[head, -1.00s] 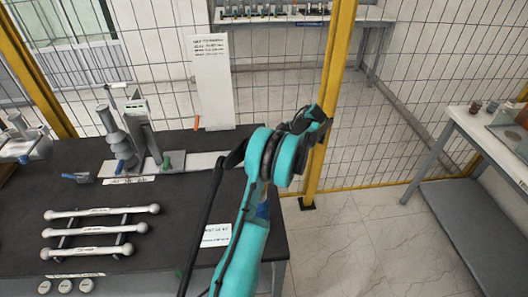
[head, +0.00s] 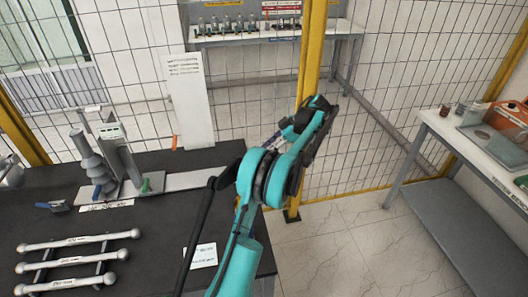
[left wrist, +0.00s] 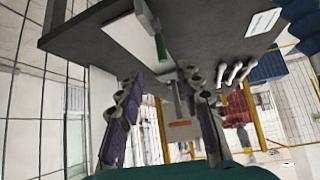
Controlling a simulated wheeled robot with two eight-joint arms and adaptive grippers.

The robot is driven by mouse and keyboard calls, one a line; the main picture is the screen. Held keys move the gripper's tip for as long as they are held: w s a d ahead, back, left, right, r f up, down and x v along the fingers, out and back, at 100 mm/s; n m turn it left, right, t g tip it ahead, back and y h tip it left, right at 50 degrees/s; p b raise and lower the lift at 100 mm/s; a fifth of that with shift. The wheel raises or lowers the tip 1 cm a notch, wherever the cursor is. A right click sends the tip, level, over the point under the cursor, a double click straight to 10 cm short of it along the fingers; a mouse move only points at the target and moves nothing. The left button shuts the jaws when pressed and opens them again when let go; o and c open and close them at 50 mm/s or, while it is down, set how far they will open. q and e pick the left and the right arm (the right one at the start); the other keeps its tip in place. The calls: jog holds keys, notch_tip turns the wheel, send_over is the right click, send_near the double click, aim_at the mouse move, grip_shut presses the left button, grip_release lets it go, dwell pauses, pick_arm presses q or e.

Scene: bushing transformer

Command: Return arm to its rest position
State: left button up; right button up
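One of my teal and black arms (head: 245,240) rises from the bottom middle of the head view, bent in front of the dark table's right edge. No gripper shows clearly there. In the left wrist view my left gripper (left wrist: 165,115) has its two purple-padded fingers well apart, with no object seen held between them. The dark tabletop (left wrist: 205,45) fills the upper part of that view, with a green-handled item (left wrist: 160,45) beyond the fingers. My right gripper is not in view.
The dark table (head: 150,215) holds a grey ribbed bushing (head: 92,165) and several white rods (head: 75,241). A yellow fence post (head: 308,75) stands behind the arm. A side table (head: 470,140) is at right. Open floor (head: 345,240) lies between the tables.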

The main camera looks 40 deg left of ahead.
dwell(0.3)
pick_arm(q)
jog(key=s+d+r+m+t+h, duration=0.1)
jog(key=s+d+r+m+t, duration=0.3)
jog(key=d+m, duration=0.35)
jog(key=s+d+r+m+t+h, duration=0.1)
jog(key=s+d+r+m+t, duration=0.15)
jog(key=s+d+m, duration=0.4)
jog(key=s+d+f+m+t+h+b, duration=0.1)
jog(key=s+d+f+m+t+h, duration=0.1)
jog(key=s+d+m, duration=0.4)
jog(key=s+d+f+m+t+h, duration=0.2)
jog(key=s+d+f+m+t, duration=0.2)
jog(key=d, duration=0.7)
notch_tip(320, 180, down, 2)
jog(key=shift+s+f+m+h+b, duration=0.1)
jog(key=shift+s+m+h+b, duration=0.25)
jog(key=shift+s+m, duration=0.7)
